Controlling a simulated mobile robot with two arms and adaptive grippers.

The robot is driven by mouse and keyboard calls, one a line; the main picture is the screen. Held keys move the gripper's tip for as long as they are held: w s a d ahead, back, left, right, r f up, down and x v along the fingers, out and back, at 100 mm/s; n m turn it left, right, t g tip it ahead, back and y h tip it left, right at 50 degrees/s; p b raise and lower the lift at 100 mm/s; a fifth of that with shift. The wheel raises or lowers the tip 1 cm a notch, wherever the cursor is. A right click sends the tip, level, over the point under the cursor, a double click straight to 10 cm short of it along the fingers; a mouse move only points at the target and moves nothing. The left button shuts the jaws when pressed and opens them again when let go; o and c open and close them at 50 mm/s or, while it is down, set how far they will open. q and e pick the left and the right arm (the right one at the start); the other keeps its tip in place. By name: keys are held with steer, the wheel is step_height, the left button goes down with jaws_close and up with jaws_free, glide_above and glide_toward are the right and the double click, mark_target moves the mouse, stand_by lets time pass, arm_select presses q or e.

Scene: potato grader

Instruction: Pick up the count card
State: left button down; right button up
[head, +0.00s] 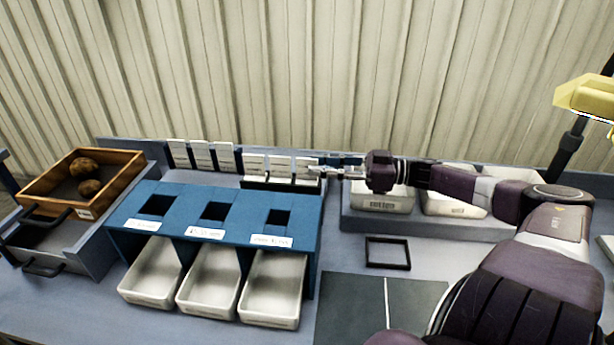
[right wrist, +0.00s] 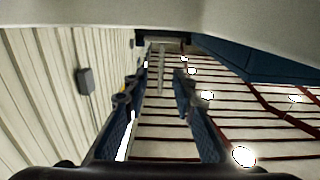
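Several white cards with printed lines stand in two groups along the back of the table. The nearer group stands in a dark holder (head: 281,184), and its right card (head: 306,171) is beside my right gripper (head: 326,171). I cannot tell from the print which one is the count card. In the right wrist view the fingers of my right gripper (right wrist: 158,82) are apart, with a thin pale upright strip (right wrist: 161,68) between and beyond them. Whether they touch a card is hidden. My left gripper is out of view.
A blue stand (head: 181,201) with three openings has white bins (head: 207,292) in front. A wooden crate (head: 121,185) with potatoes is at left. More white bins (head: 382,202) sit in a grey tray at right. A black frame (head: 387,253) and dark mat (head: 345,300) lie in front.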

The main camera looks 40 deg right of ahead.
mark_target(307, 180)
steer(key=shift+x, duration=1.85)
steer(key=shift+c, duration=0.5)
jaws_close()
